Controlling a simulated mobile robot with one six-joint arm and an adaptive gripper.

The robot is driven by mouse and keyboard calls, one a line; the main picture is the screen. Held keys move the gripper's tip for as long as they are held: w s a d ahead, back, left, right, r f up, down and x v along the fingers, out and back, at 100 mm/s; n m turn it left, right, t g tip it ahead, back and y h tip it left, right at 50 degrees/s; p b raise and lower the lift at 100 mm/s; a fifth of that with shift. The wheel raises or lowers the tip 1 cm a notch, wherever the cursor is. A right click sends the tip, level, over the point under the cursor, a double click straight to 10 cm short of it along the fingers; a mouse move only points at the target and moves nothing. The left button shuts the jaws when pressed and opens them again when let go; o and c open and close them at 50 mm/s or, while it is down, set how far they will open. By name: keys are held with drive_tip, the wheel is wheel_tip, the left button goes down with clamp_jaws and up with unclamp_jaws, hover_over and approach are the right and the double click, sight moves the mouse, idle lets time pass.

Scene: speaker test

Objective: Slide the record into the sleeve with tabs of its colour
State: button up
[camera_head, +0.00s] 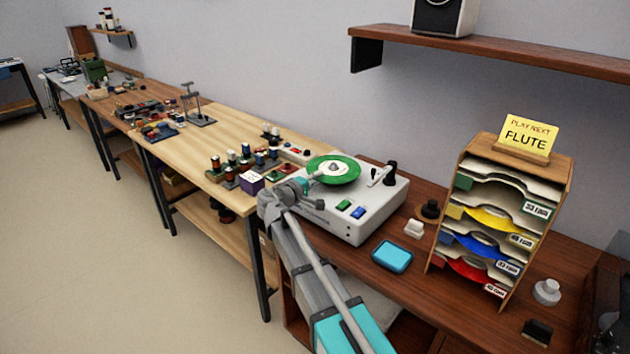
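A green record (348,176) with a pale centre lies flat at the grey-white turntable (372,208). I cannot tell whether it rests on the platter or is slightly raised. A wooden rack (564,192) at the right holds stacked pale sleeves. The top sleeve has a green tab (463,182) and shows no record in its opening. Below are sleeves with yellow, blue and red tabs, showing a yellow record (497,220), a blue record (483,247) and a red record (469,271). My gripper (303,189) is at the turntable's left side, close to the record's near-left edge; its fingers are not clear.
A yellow card (527,134) reading "FLUTE" stands on the rack. A blue-topped pad (392,256), a small white block (414,229) and a dark round object (429,211) lie between turntable and rack. A tonearm (381,175) sits right of the record. A shelf (520,52) overhangs behind.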

clamp_jaws()
idle(0.6)
drive_tip(key=shift+r+p, duration=0.4)
drive_tip(key=shift+r+p, duration=1.1)
drive_tip(key=shift+r, duration=0.1)
drive_tip(key=shift+s+a, duration=0.1)
idle(0.4)
drive_tip(key=r+p+v, duration=0.2)
drive_tip(key=p+v, duration=0.1)
drive_tip(key=v, duration=0.7)
idle(0.6)
